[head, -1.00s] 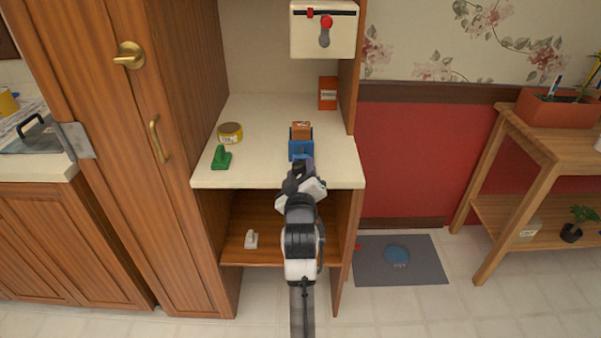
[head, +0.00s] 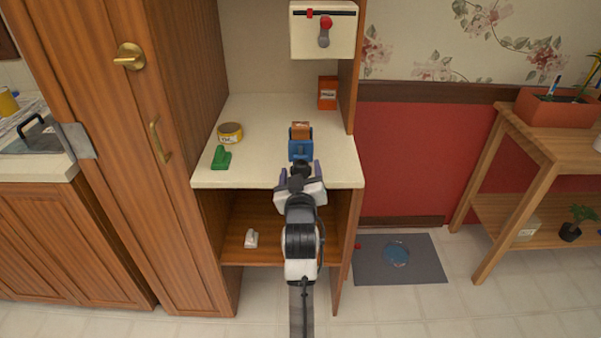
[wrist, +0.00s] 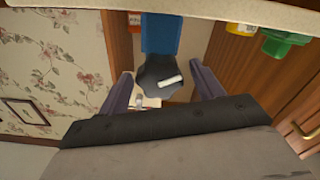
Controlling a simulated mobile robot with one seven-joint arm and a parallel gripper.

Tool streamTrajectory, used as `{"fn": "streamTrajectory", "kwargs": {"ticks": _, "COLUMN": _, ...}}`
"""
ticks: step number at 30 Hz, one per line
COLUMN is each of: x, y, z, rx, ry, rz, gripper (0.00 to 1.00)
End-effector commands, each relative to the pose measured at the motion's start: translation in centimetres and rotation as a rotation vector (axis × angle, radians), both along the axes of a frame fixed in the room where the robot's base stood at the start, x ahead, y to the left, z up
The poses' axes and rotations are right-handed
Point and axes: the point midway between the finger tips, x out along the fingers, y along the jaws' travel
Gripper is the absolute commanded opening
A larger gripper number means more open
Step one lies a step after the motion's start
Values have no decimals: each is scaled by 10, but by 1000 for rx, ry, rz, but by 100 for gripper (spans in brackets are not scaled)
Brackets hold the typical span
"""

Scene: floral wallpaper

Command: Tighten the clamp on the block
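The blue clamp (head: 301,148) stands on the cream counter, with the orange-brown block (head: 301,131) in it. In the wrist view the clamp's blue body (wrist: 160,35) has a dark lobed knob (wrist: 155,72) with a pale bar mark at its near end. My gripper (head: 300,172) is at the counter's front edge, in front of the clamp. In the wrist view my gripper (wrist: 163,82) is open, one finger on each side of the knob, with visible gaps. The block's contact with the clamp jaws is too small to tell.
A yellow tape roll (head: 230,133) and a green object (head: 221,157) lie left on the counter (head: 260,170). An orange box (head: 327,92) stands at the back right. A white box with a red-knobbed lever (head: 324,32) hangs above. Cabinet walls flank the counter.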

Motion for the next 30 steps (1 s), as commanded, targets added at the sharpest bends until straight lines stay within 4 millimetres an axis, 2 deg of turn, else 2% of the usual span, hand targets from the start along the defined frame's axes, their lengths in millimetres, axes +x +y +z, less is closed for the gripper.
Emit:
{"fn": "streamTrajectory", "kwargs": {"ticks": 8, "x": 0, "y": 0, "z": 0, "rx": -1, "ry": 0, "rz": 0, "gripper": 68}}
{"fn": "streamTrajectory", "kwargs": {"ticks": 13, "x": -13, "y": 0, "z": -2, "rx": 0, "ry": -1, "rz": 0, "gripper": 68}}
{"fn": "streamTrajectory", "kwargs": {"ticks": 17, "x": -37, "y": 0, "z": -3, "rx": 0, "ry": 0, "rz": 0, "gripper": 68}}
{"fn": "streamTrajectory", "kwargs": {"ticks": 26, "x": -112, "y": 0, "z": -3, "rx": 0, "ry": -1, "rz": 1, "gripper": 68}}
{"fn": "streamTrajectory", "kwargs": {"ticks": 27, "x": -116, "y": 1, "z": 3, "rx": 0, "ry": 5, "rz": 2, "gripper": 68}}
{"fn": "streamTrajectory", "kwargs": {"ticks": 30, "x": -120, "y": 0, "z": 5, "rx": 1, "ry": 7, "rz": 2, "gripper": 68}}
